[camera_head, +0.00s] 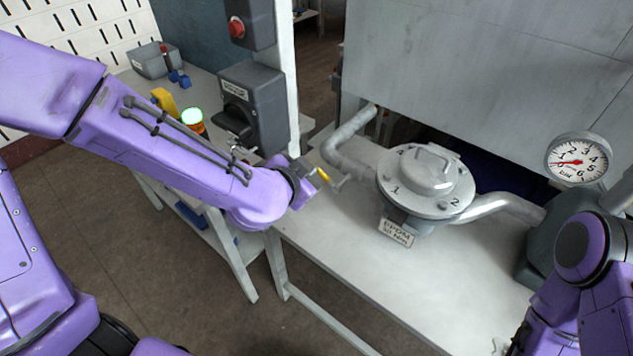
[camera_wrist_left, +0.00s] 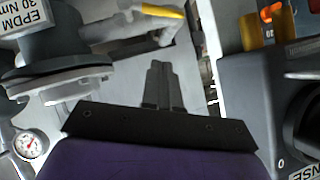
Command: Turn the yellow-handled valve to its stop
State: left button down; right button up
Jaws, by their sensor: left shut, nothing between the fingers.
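The yellow handle (camera_head: 323,174) shows in the head view just beyond the end of my left arm, on the grey pipework left of the round valve body (camera_head: 425,180). In the left wrist view the yellow handle (camera_wrist_left: 163,11) is at the top, beyond the fingertips and apart from them in the picture. My left gripper (camera_wrist_left: 158,64) is shut and empty, its two grey fingers together. In the head view its fingers (camera_head: 309,172) are small and partly hidden by my wrist. My right arm is at the lower right; its gripper (camera_head: 518,340) is dark and cut by the frame.
A dark switch box (camera_head: 254,105) on a post stands left of the handle; it also shows in the wrist view (camera_wrist_left: 270,95). A pressure gauge (camera_head: 578,159) is at the right. The bench top (camera_head: 400,290) in front of the valve body is clear.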

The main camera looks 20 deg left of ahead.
aim_at(324, 176)
pick_arm(q)
jog(key=s+f+p+x, duration=0.1)
jog(key=f+x, duration=0.1)
jog(key=x, duration=0.8)
jog(key=shift+w+a+f, duration=0.2)
jog(key=shift+a+f, duration=0.05)
jog(key=shift+a, duration=0.45)
pick_arm(e)
jog(key=shift+w, duration=0.1)
